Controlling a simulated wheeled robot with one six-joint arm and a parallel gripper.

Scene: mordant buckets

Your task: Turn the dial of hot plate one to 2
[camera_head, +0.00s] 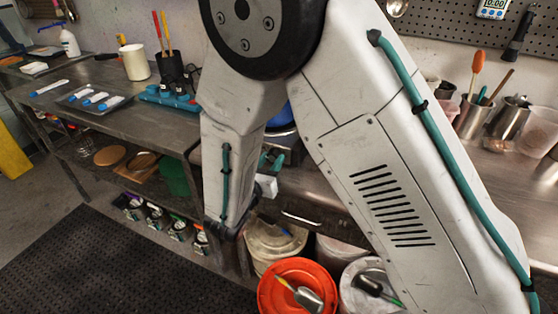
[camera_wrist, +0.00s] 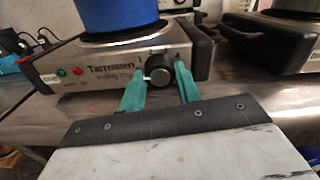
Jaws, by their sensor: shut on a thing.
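In the wrist view a steel hot plate (camera_wrist: 100,68) has a dark round dial (camera_wrist: 158,67) on its front. The dial has a small pale mark at its lower left and small numerals around it; I cannot surely read the setting. My gripper (camera_wrist: 160,74) has its two teal fingers on either side of the dial, shut on it. A blue pot (camera_wrist: 112,14) stands on the hot plate. In the head view my arm hides most of the hot plate, and only a bit of the blue pot (camera_head: 281,121) shows behind it.
A second dark-handled appliance (camera_wrist: 268,42) stands to the right in the wrist view. In the head view, an orange bucket (camera_head: 268,296) and pale buckets (camera_head: 270,247) stand under the bench. Steel cups (camera_head: 473,118) holding tools stand on the right bench.

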